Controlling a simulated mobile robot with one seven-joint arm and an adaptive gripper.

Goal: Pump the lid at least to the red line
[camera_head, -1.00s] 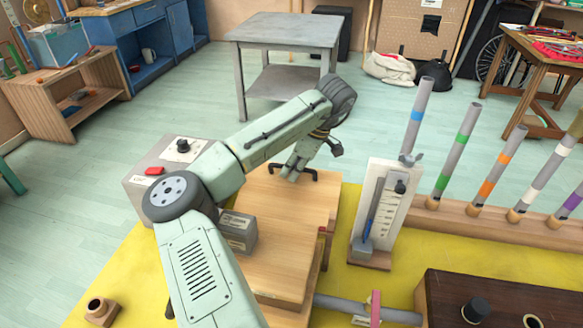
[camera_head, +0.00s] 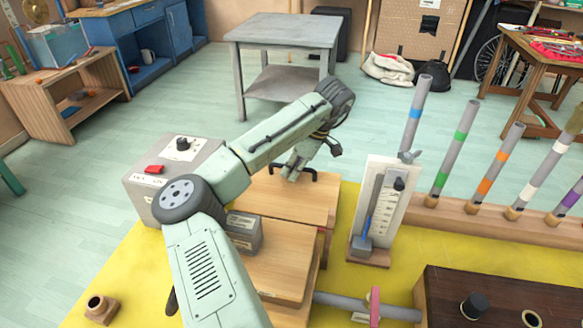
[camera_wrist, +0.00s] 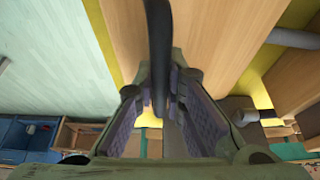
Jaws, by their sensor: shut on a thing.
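The lid (camera_head: 298,205) is a light wooden board with a black bar handle (camera_head: 311,173) near its far edge. My gripper (camera_head: 292,170) is at the handle and shut on it. In the wrist view, the black handle (camera_wrist: 159,45) runs between my two padded fingers (camera_wrist: 160,108). A small red mark (camera_head: 321,229) shows by the lid's right edge. My arm covers the lid's left part. I cannot tell how high the lid stands against the mark.
A grey weight block (camera_head: 244,232) lies on the wood left of the lid. A grey box with a red button (camera_head: 154,169) stands behind it. A white gauge board (camera_head: 384,205) stands at the right, near a row of banded tubes (camera_head: 456,148). The yellow mat (camera_head: 345,275) is partly bare.

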